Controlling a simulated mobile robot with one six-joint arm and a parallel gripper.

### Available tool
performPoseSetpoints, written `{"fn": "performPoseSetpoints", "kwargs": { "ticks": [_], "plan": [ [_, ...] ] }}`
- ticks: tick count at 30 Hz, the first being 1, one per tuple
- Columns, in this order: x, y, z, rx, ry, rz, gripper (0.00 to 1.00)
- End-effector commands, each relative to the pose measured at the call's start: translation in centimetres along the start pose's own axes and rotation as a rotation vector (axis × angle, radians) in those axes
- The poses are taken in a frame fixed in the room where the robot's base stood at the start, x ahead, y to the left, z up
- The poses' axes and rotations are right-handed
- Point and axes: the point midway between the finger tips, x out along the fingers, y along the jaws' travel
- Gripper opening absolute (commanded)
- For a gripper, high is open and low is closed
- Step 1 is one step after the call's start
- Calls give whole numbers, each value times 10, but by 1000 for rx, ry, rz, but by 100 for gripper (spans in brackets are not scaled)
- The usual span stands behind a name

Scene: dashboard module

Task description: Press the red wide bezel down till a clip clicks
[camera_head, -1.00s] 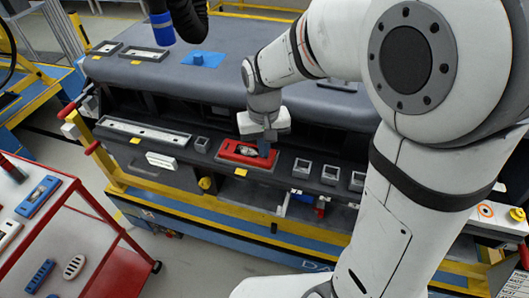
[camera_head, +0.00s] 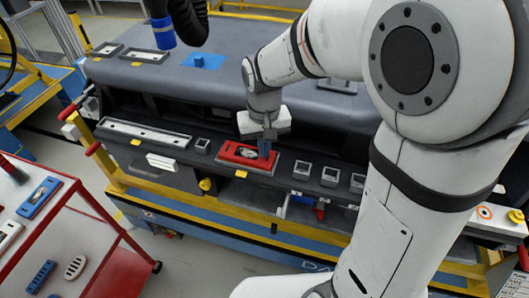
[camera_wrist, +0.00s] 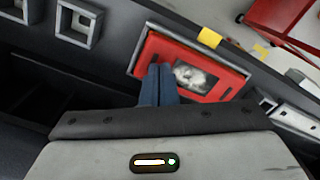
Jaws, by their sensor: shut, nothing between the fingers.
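The red wide bezel (camera_head: 236,151) lies in a grey frame on the dashboard's front ledge, with a grey-white piece showing in its middle opening. In the wrist view the red bezel (camera_wrist: 213,91) is tilted across the upper middle. My gripper (camera_head: 266,154) stands over the right part of the bezel, pointing down. In the wrist view its blue fingertips (camera_wrist: 160,70) are together with nothing between them, at the bezel's near left part. They seem to touch it, but I cannot tell how firmly. I cannot tell whether the bezel sits flush.
Small square empty frames (camera_head: 302,169) are right of the bezel, and another small frame (camera_head: 202,145) is left of it. A long pale frame (camera_head: 145,133) lies farther left. A red cart (camera_head: 110,245) with loose parts, including a blue bezel (camera_head: 39,198), stands at the lower left.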

Motion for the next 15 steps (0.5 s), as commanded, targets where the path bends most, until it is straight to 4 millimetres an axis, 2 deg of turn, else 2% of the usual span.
{"fn": "performPoseSetpoints", "kwargs": {
  "ticks": [3,15],
  "plan": [
    [-18,0,0,0,2,0,0],
    [-58,0,0,0,2,-1,0]
  ]
}}
